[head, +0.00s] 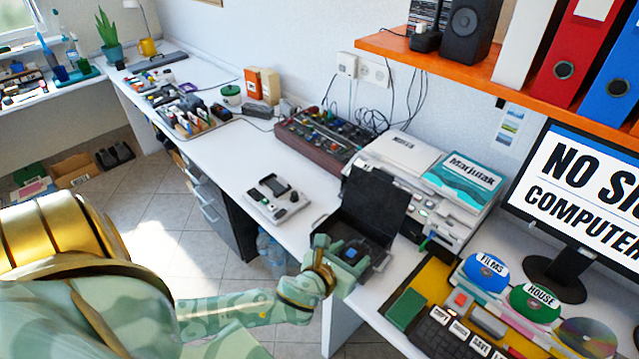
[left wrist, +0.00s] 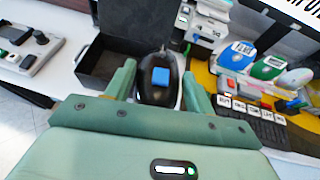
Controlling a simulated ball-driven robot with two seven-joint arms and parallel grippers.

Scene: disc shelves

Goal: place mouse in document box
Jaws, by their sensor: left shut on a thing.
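The mouse is black with a blue square on top, and it sits between the fingers of my left gripper (head: 343,254). In the left wrist view the mouse (left wrist: 158,88) is held between the two green fingers of the left gripper (left wrist: 158,84). The document box is a dark open box with its lid (head: 374,200) raised. In the left wrist view the box (left wrist: 100,62) lies just beyond and to the left of the mouse. The gripper is at the box's front edge, and it hides part of the box. My right gripper is not in view.
A grey device (head: 273,198) lies left of the box. A printer (head: 425,190) stands behind it, and a mixer (head: 318,138) is farther back. A keyboard (head: 455,335), a green block (head: 405,308) and labelled discs (head: 535,303) are to the right. Bare white desk (head: 235,150) shows at the left.

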